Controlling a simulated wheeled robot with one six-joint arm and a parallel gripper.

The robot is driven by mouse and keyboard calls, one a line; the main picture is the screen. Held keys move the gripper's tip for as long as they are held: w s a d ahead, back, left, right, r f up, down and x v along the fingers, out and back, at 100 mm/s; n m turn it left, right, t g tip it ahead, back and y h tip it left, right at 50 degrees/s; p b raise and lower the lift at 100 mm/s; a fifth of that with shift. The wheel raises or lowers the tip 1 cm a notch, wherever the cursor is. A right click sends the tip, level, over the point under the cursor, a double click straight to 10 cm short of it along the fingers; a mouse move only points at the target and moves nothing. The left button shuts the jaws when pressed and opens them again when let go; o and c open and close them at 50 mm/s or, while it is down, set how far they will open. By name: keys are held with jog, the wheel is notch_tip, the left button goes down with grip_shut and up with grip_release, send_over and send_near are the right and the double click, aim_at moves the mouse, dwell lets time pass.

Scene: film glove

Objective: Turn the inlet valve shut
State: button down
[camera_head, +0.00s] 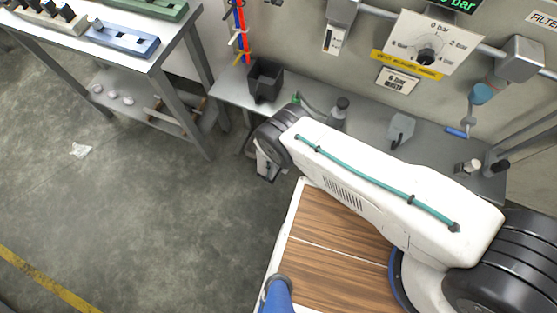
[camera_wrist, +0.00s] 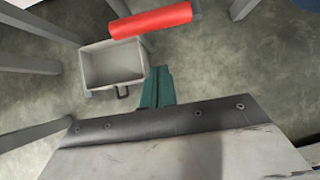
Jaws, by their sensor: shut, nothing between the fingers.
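No part is clearly labelled as the inlet valve. In the head view, a teal valve body (camera_head: 482,93) with a blue lever (camera_head: 457,132) hangs from the pipe at the right. In the wrist view, a red cylindrical grip (camera_wrist: 150,19) crosses the top. I cannot tell which of these is the inlet valve. My gripper (camera_wrist: 157,73) shows teal fingers, shut and empty, below the red grip in the picture and apart from it. In the head view, my wrist end is low left of the bench; its fingertips are hidden.
A gauge panel (camera_head: 432,42) with a black knob is on the wall. The grey bench (camera_head: 365,131) carries a dark bin (camera_head: 265,82) and a dark bottle (camera_head: 339,110). A side table (camera_head: 110,58) stands left. An open grey bin (camera_wrist: 114,66) shows in the wrist view. Floor at left is mostly clear.

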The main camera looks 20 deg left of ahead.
jog(key=shift+w+d+r, duration=0.1)
jog(key=shift+w+r, duration=0.5)
jog(key=shift+r, duration=0.2)
jog(key=shift+w+r, duration=0.55)
jog(key=shift+r, duration=0.2)
